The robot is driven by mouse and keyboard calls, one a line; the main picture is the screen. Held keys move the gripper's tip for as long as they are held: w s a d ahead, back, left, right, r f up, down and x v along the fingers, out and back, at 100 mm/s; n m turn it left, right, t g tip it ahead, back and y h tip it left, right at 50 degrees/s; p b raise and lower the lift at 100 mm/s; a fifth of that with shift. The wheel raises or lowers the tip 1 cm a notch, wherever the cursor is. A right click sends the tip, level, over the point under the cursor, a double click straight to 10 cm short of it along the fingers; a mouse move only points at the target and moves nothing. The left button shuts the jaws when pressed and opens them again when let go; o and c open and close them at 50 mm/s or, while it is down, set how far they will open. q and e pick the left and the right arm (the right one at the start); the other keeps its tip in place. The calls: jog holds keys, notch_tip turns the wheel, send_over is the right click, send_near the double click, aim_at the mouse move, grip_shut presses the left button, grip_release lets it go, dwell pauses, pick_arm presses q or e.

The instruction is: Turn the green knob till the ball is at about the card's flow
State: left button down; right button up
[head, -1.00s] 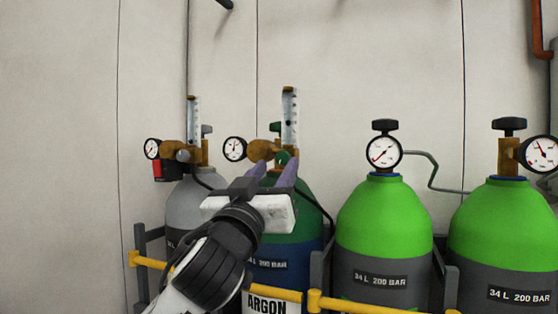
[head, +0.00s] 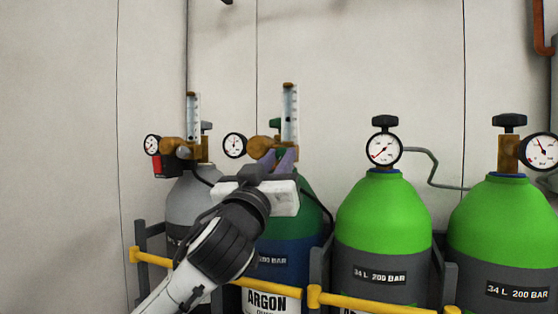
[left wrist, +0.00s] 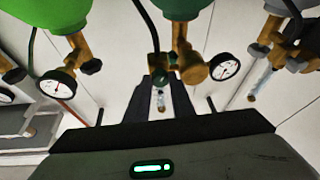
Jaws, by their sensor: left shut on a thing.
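The flowmeter tube (head: 290,112) stands upright on the brass regulator (head: 260,147) of the argon cylinder (head: 310,218). I cannot make out the ball's level. My left gripper (head: 279,157) is in front of the regulator, at the foot of the tube, with its purple fingers close together. It is shut on the green knob, which the fingers mostly hide. In the left wrist view the dark fingers (left wrist: 164,90) reach to the regulator, and the tube (left wrist: 160,99) shows between them. I see no card with a flow figure. My right gripper is not in view.
A round gauge (head: 234,145) sits left of the regulator. A grey cylinder (head: 188,192) with its own flowmeter (head: 193,115) stands further left. Two bright green cylinders (head: 383,215) (head: 503,220) stand right. A yellow rail (head: 370,306) runs in front. The wall above is clear.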

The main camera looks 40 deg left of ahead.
pick_arm(q)
jog(key=shift+m+h, duration=0.4)
jog(key=shift+m, duration=0.1)
jog(key=m+h+p, duration=0.1)
jog(key=m, duration=0.1)
jog(key=m+h, duration=0.1)
jog(key=m, duration=0.1)
jog(key=m+h+p, duration=0.1)
jog(key=m, duration=0.1)
jog(key=shift+a+m+t+p, duration=0.25)
jog(key=shift+m+t+p, duration=0.05)
jog(key=shift+t, duration=0.1)
jog(key=shift+s+m+h+p, duration=0.1)
jog(key=shift+m+h+p, duration=0.2)
jog(key=shift+m+h, duration=0.45)
jog(key=shift+m, duration=0.25)
jog(key=c, duration=1.5)
grip_release()
jog(key=shift+c, duration=0.2)
